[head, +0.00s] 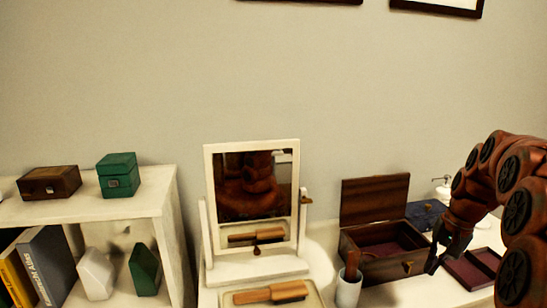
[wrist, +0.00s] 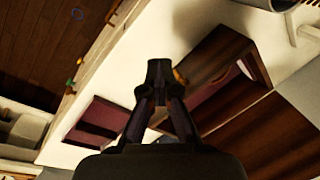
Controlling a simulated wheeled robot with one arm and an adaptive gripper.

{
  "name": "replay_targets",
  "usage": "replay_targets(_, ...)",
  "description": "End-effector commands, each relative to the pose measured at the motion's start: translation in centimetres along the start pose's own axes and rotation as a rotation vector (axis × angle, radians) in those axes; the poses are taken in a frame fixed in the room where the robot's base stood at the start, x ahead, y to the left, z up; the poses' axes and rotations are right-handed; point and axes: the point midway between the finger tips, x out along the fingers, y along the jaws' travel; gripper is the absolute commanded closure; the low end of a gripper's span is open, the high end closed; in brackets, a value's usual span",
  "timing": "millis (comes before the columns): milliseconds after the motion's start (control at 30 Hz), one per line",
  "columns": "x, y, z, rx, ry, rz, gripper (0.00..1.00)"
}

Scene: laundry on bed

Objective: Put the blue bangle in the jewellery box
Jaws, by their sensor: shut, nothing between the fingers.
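The open wooden jewellery box (head: 350,257) stands on the white table, its lid raised at the back and a dark red lining inside. In the wrist view the box (wrist: 212,62) lies just right of my gripper (wrist: 158,72). My gripper also shows in the head view (head: 438,264), in front of and right of the box. Its fingers are shut and hold nothing. The box's floor is only partly visible.
A red-lined tray (head: 462,272) lies right of the box, near my gripper. A dark blue case (head: 428,212) is behind. A white cup with a brush (head: 348,290), a mirror (head: 209,170) and a hairbrush (head: 272,293) stand left. Small coloured spots show along an edge in the wrist view.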

Motion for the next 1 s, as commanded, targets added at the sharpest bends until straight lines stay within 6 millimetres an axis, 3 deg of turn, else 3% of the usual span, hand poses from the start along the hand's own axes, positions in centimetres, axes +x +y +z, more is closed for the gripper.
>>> replay_targets(267, -0.4, -3.4, 5.9, -0.099, -0.039, 0.029, 1.0)
replay_targets(600, -0.1, -6.4, 17.3, -0.28, -0.099, 0.096, 1.0)
replay_targets(833, 0.5, -6.0, 24.9, -0.395, -0.136, 0.147, 1.0)
replay_targets(1000, 1.2, -4.6, 30.2, -0.474, -0.164, 0.186, 1.0)
